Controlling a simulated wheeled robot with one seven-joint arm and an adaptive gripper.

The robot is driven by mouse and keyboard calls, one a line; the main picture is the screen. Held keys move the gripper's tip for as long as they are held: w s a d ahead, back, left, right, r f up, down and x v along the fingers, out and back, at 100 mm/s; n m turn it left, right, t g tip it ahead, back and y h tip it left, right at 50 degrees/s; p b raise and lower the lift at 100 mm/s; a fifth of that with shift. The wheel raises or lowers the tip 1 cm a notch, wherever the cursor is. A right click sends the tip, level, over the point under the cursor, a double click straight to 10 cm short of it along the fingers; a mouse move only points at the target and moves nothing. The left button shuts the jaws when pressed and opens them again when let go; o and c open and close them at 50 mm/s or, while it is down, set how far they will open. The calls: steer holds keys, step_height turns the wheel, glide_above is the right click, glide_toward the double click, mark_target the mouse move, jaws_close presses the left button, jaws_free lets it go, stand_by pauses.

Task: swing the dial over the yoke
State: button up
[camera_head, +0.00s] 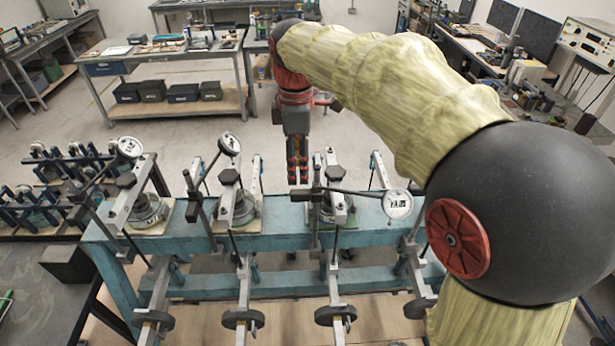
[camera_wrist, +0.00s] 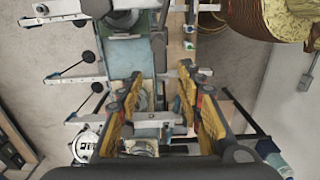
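Three white dials stand on the lever frames along the blue bench: left (camera_head: 129,147), middle (camera_head: 229,144) and right (camera_head: 397,204). The right dial sits at the end of a dark arm reaching right from its frame (camera_head: 335,205). I cannot tell for certain which part is the yoke. My gripper (camera_head: 297,172) points down near the bench's far edge, left of the right-hand frame. In the wrist view, its yellow fingers (camera_wrist: 158,88) are apart, with frame parts visible between and beyond them. One dial (camera_wrist: 86,146) shows at lower left there, clear of the fingers.
The blue bench (camera_head: 285,224) carries the frames; long levers with round dark weights (camera_head: 243,318) extend toward me. A tool table (camera_head: 160,50) with black bins is behind. Open floor lies between them. My arm covers much of the right side.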

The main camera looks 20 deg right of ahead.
mark_target(298, 191)
steer(key=shift+f, duration=3.9)
steer(key=c, duration=0.3)
jaws_close()
